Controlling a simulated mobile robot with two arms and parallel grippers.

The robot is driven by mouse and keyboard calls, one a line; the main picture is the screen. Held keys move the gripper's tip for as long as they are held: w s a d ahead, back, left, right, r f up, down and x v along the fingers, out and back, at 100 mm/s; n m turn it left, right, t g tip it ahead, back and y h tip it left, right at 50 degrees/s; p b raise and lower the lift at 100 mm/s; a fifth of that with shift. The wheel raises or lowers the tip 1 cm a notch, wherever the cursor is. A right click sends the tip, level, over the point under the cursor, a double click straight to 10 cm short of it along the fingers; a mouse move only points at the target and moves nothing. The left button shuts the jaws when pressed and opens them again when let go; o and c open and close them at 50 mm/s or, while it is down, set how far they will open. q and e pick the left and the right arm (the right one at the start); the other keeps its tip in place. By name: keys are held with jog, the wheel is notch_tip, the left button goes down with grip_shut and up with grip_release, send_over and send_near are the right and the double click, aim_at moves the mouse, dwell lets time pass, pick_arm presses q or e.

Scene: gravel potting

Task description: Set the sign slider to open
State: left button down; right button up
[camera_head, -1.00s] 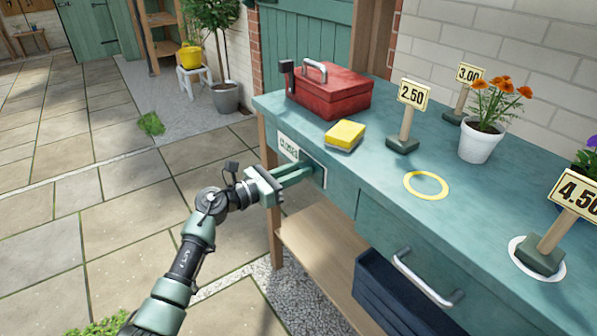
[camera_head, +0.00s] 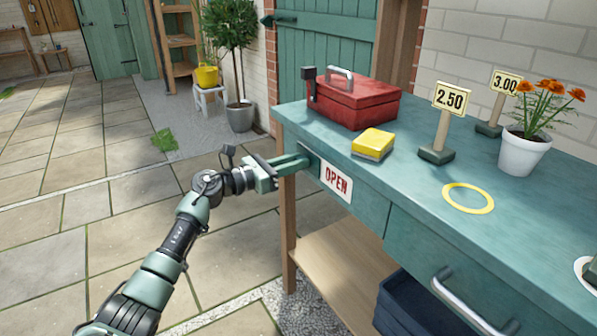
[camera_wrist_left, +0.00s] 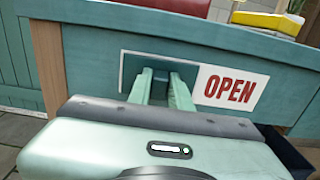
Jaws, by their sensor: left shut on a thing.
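The sign on the front of the teal bench reads OPEN in red on a white plate (camera_head: 336,182); it also shows in the left wrist view (camera_wrist_left: 230,90). My left gripper (camera_head: 302,160) reaches the left part of the sign's slot, just left of the word. In the left wrist view its two fingers (camera_wrist_left: 165,88) point into the slot and are shut on the slider, which is mostly hidden between them. The word CLOSED is not visible now. My right gripper is not in view.
On the bench top (camera_head: 410,185) stand a red toolbox (camera_head: 355,102), a yellow sponge (camera_head: 373,143), price signs and a potted orange flower (camera_head: 524,152). A yellow ring (camera_head: 468,198) lies nearer the front. A drawer handle (camera_head: 470,305) sticks out at lower right.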

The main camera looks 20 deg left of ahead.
pick_arm(q)
jog(key=shift+w+a, duration=0.1)
jog(key=shift+a, duration=0.1)
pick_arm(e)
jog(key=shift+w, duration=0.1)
pick_arm(q)
jog(key=c, duration=1.3)
grip_release()
jog(key=v, duration=0.7)
jog(key=shift+s+a+p, duration=0.3)
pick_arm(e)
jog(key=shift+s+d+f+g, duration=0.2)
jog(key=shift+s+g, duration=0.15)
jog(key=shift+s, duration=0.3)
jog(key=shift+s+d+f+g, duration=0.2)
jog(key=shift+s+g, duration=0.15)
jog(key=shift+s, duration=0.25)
